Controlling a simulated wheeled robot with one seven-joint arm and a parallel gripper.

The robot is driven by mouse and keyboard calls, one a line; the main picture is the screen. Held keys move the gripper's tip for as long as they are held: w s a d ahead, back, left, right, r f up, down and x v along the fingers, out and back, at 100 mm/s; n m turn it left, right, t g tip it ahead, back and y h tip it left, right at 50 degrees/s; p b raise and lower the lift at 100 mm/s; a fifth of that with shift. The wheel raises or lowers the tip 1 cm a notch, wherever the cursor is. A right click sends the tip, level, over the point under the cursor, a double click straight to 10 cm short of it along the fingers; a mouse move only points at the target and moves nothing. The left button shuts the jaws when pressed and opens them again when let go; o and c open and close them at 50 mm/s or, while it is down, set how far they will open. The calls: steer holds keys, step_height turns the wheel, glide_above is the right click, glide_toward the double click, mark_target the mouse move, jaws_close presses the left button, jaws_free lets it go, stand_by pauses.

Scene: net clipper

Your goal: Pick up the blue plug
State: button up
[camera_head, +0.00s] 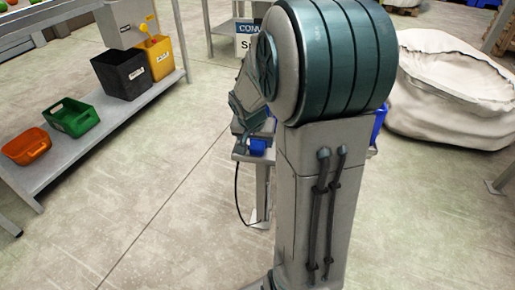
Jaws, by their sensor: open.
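A small blue object (258,146), which may be the blue plug, is at the edge of a narrow grey stand (262,190). It is partly covered by my arm, and its shape is too small to make out. A thin black cable (237,195) hangs from the stand's left side and curves to its foot. The end of my arm with my gripper (239,129) is just above and left of the blue object. My gripper is open. Its fingers are hard to make out, and I cannot tell whether they touch anything.
On the left, a low grey shelf (95,137) carries an orange bin (26,146), a green bin (72,117), a black bin (122,73) and a yellow bin (157,57). A large white sack (445,90) stands at right. Floor between shelf and stand is clear.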

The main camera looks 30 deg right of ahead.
mark_target(257, 145)
steer(key=b+x, duration=0.1)
steer(key=x, duration=0.3)
steer(key=shift+s+a, duration=0.1)
steer(key=shift+r, duration=0.1)
steer(key=c, duration=1.1)
steer(key=shift+r, duration=0.15)
steer(key=shift+r+p, duration=0.35)
steer(key=shift+r, duration=0.25)
step_height(257, 145, up, 2)
steer(key=shift+r+p, duration=0.1)
steer(key=shift+p, duration=0.55)
steer(key=shift+s+a+b, duration=0.3)
steer(key=shift+s+a, duration=1.6)
steer(key=shift+s, duration=0.45)
steer(key=shift+s+a+b, duration=0.3)
steer(key=shift+s+a, duration=1.55)
steer(key=shift+s, duration=0.5)
steer(key=shift+s+a+b, duration=0.3)
steer(key=shift+s+a, duration=1.6)
steer(key=shift+s, duration=0.45)
